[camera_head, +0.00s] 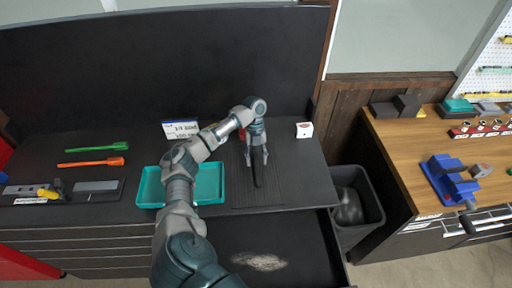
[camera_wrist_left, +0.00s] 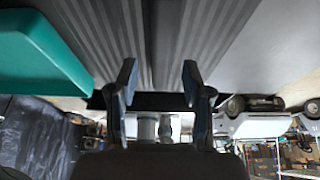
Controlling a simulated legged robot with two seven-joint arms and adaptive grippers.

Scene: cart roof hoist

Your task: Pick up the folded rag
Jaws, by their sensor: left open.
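My left gripper (camera_head: 257,162) is open, pointing down over a dark ribbed mat (camera_head: 285,190) on the black workbench. A slim dark strip (camera_head: 257,180) lies on the mat below and between its fingers. The left wrist view shows the open fingers (camera_wrist_left: 159,78) with the dark strip (camera_wrist_left: 161,35) running between them and nothing gripped. I cannot clearly make out a folded rag. A pale grey speckled patch (camera_head: 259,261) lies in the open drawer below the bench, and I cannot tell what it is. My right gripper is out of view.
A teal tray (camera_head: 150,187) sits left of the mat, partly behind my left arm. Green (camera_head: 98,148) and orange (camera_head: 92,161) tools lie further left. A small white box (camera_head: 304,130) stands right. A dark bin (camera_head: 367,190) stands between the bench and a wooden-topped bench (camera_head: 415,150).

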